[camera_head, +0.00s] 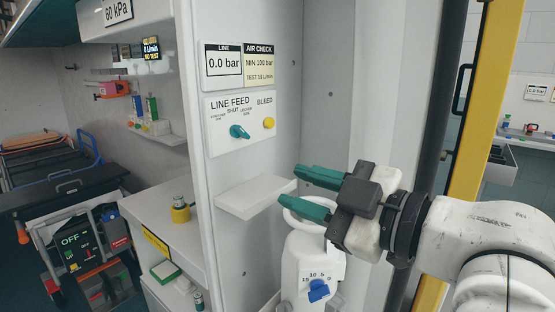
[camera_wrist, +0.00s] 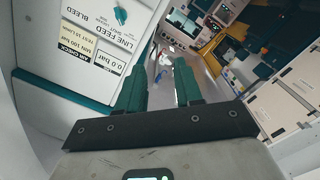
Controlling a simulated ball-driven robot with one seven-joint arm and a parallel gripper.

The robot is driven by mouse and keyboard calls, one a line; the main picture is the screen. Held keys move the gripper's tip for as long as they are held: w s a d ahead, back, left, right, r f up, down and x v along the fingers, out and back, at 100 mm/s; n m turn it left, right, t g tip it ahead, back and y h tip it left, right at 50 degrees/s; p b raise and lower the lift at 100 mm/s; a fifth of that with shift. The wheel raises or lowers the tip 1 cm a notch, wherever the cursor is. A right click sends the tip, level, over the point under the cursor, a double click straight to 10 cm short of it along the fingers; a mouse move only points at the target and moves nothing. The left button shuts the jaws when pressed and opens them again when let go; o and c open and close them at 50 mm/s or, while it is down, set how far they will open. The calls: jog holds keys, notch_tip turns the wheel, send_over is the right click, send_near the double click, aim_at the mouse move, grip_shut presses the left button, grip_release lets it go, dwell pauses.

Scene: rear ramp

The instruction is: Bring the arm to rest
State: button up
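My gripper (camera_head: 290,187) has two teal fingers pointing left in the head view, with a clear gap between them. It is open, and nothing shows between the fingers. In the picture, the lower finger overlaps the round handle of a white cylinder (camera_head: 304,252); I cannot tell whether they touch. My arm (camera_head: 470,235) reaches in from the right. In the wrist view my gripper (camera_wrist: 158,70) also shows spread fingers with an empty gap, beside the line feed panel (camera_wrist: 105,35).
A small white shelf (camera_head: 255,197) is left of my gripper. The panel (camera_head: 240,122) above it has a teal knob (camera_head: 239,132) and a yellow knob (camera_head: 268,123). The cylinder has a blue dial knob (camera_head: 318,291). A yellow post (camera_head: 487,100) stands at right, and a stretcher (camera_head: 60,190) at far left.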

jog(key=s+d+f+m+g+h+p, duration=0.15)
jog(key=d+f+m+h, duration=0.35)
jog(key=f, duration=0.8)
jog(key=s+d+f+m+g+h+p, duration=0.1)
jog(key=s+d+f+m+h+p, duration=0.15)
jog(key=d+f+m, duration=0.7)
jog(key=s+d+f+m+g+h+p, duration=0.1)
jog(key=s+d+f+m+g+h, duration=0.1)
jog(key=s+f, duration=0.9)
jog(key=s+d+f+m+g+h+p, duration=0.1)
jog(key=s+d+f+g+h, duration=0.3)
jog(key=s+f, duration=0.7)
jog(key=s+d+m+g, duration=0.1)
jog(key=s+d+g, duration=0.1)
jog(key=s+d, duration=0.1)
jog(key=shift+s, duration=0.25)
jog(key=shift+r, duration=0.5)
